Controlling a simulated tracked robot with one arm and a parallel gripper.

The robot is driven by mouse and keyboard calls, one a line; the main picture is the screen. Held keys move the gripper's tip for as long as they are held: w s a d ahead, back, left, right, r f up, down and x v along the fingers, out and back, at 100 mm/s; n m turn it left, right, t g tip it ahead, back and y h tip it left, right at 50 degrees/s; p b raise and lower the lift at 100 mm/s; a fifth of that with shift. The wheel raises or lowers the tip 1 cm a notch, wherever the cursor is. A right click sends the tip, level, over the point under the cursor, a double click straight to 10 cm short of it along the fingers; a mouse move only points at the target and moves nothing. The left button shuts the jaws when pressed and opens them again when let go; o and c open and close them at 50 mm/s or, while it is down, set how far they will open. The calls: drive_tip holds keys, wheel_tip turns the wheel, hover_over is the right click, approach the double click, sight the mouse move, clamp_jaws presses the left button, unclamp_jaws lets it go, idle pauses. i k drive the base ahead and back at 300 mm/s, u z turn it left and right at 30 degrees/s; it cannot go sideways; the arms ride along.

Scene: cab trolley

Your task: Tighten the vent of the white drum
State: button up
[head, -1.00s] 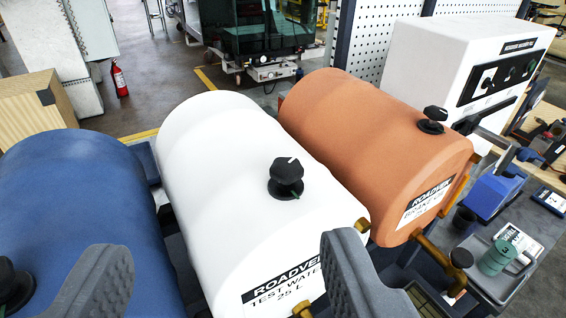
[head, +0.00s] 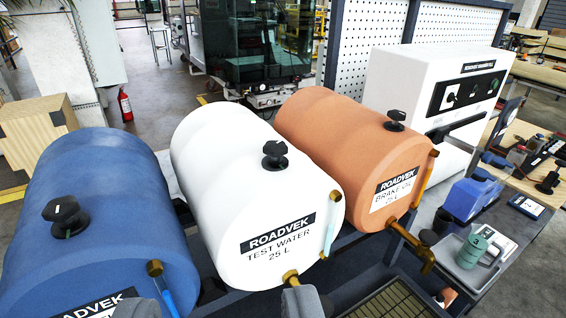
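The white drum (head: 215,165) lies on its side in the middle of the rack, labelled ROADVEK TEST WATER 25 L. Its vent, a black knob (head: 275,154), stands on top near the front end, with a small light mark on its cap. A brass tap (head: 291,277) sits low on its front face. My gripper (head: 220,309) shows only as two grey fingertips at the bottom edge, wide apart with nothing visible between them. It is in front of and below the drum's front face in the picture, apart from the vent.
A blue drum (head: 110,190) with its own black vent (head: 65,216) lies to the left. An orange drum (head: 330,130) with a black vent (head: 395,120) lies to the right. A white machine (head: 400,70) and a cluttered bench stand farther right. A grated tray (head: 390,305) is at bottom right.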

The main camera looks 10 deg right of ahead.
sight(275, 150)
drive_tip(key=u, duration=2.9)
drive_tip(key=k, duration=1)
drive_tip(key=z, duration=1.65)
drive_tip(key=i, duration=1)
